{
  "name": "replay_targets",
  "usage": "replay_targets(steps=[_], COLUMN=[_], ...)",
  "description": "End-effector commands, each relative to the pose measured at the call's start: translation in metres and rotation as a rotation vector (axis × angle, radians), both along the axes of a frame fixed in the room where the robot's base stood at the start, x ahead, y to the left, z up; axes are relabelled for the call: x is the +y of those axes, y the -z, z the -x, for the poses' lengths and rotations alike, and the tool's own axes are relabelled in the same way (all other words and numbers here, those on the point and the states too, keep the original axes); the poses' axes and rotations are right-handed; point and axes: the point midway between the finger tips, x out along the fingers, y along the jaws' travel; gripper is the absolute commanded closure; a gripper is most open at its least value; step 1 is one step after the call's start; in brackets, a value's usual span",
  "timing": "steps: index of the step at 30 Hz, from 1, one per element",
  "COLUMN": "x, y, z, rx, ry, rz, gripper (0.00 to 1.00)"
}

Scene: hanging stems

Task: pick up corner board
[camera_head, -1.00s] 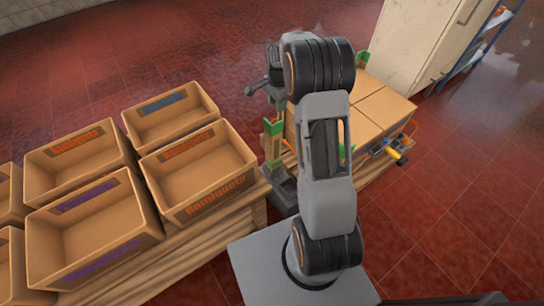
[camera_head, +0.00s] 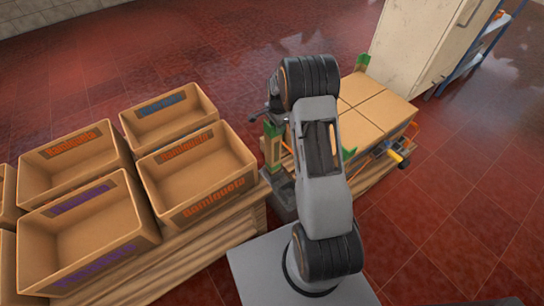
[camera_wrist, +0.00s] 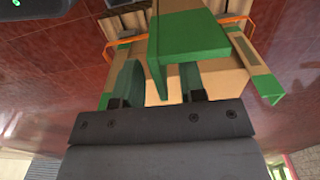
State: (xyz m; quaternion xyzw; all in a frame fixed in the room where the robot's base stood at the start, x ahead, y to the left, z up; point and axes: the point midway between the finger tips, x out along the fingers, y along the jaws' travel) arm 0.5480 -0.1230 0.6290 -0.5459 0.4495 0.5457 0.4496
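Corner boards, tan with green ends, stand at the corners of a carton stack. In the head view one (camera_head: 272,146) is at the stack's left corner, one (camera_head: 362,62) at the back, and part of one (camera_head: 349,154) at the front, beside my arm. In the wrist view a green-ended corner board (camera_wrist: 198,42) is close ahead of my gripper (camera_wrist: 158,85). Its narrow green edge reaches down between the two fingers. The fingers are apart, with a gap visible between them. Another corner board (camera_wrist: 268,84) is to the right. My arm hides the fingers in the head view.
The carton stack (camera_head: 375,108) sits on a pallet with orange straps and a yellow-handled tool (camera_head: 397,156) at its right. Open boxes (camera_head: 198,170) stand on a pallet at the left. A cabinet (camera_head: 425,45) is behind. Red floor is clear at the right.

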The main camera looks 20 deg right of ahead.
Motion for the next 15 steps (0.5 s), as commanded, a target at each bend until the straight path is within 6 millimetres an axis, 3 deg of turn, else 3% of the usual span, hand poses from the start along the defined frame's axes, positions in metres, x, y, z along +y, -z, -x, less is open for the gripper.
replay_targets(steps=[5, 12, 15], x=[0.0, 0.0, 0.0], y=[0.024, 0.026, 0.026], z=[0.001, 0.0, 0.0], rx=[0.001, 0.0, 0.0], ry=[0.0, 0.0, 0.0], rz=[-0.001, 0.0, 0.0], gripper=[0.63, 0.63, 0.72])
